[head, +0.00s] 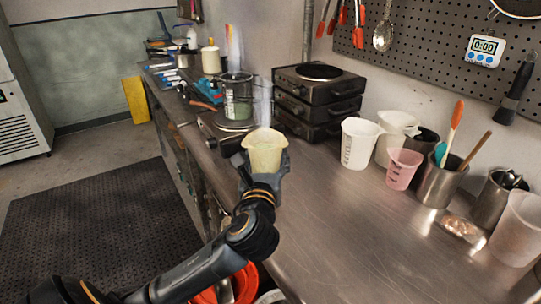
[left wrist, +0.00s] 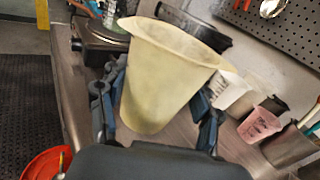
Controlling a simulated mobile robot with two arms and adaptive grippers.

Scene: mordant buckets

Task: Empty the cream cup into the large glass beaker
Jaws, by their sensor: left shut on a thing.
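The cream cup (head: 265,154) is held by my left gripper (head: 263,172) over the front edge of the steel counter. It is roughly upright, and whether anything is in it I cannot tell. In the left wrist view the cup (left wrist: 165,80) fills the space between the blue-grey fingers (left wrist: 158,115), with its rim leaning right. The large glass beaker (head: 237,98) stands beyond the cup on a hot plate, with dark greenish contents. The cup is apart from the beaker. My right gripper is not in view.
A tall clear vessel (head: 262,100) stands behind the cup, close to the beaker. Stacked dark hot plates (head: 318,100) are at the wall. White measuring cups (head: 359,143), a pink cup (head: 403,169) and utensil pots (head: 440,185) line the right. The counter's front right is clear.

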